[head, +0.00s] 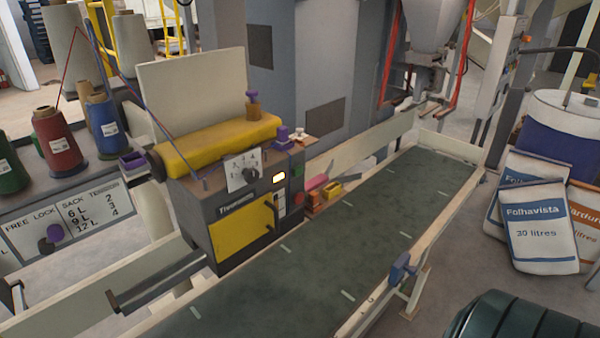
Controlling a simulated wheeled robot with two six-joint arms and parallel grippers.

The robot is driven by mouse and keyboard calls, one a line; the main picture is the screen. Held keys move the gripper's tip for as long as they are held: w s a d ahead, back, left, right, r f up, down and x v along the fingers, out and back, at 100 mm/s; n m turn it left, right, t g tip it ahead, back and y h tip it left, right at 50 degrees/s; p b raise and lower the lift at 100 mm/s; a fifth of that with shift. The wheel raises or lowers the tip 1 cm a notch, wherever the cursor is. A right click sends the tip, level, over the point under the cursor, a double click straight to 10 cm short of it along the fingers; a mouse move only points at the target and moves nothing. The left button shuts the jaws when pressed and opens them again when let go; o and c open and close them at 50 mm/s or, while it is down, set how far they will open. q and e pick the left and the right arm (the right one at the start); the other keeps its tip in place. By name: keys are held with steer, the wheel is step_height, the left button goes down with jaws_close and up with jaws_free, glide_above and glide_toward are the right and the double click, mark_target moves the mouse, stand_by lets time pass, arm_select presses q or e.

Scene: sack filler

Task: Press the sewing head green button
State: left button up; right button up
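The sewing head (222,212) is a dark grey box with a yellow front door and a yellow top cover, standing at the conveyor's far side. A small green button (298,170) sits on its right-hand side panel, with a red button (298,198) below it. A lit yellow indicator (279,178) and a white dial plate (243,171) are on the front face. The green button is small in view, and I cannot tell whether it is pressed in. Neither of my grippers is in view.
A green conveyor belt (330,235) runs diagonally past the head. A blue clamp (402,268) is on its near rail. Thread cones, including a red one (58,140), stand at left. Filled sacks (540,225) stand at right. A dark green ribbed object (525,320) fills the bottom right corner.

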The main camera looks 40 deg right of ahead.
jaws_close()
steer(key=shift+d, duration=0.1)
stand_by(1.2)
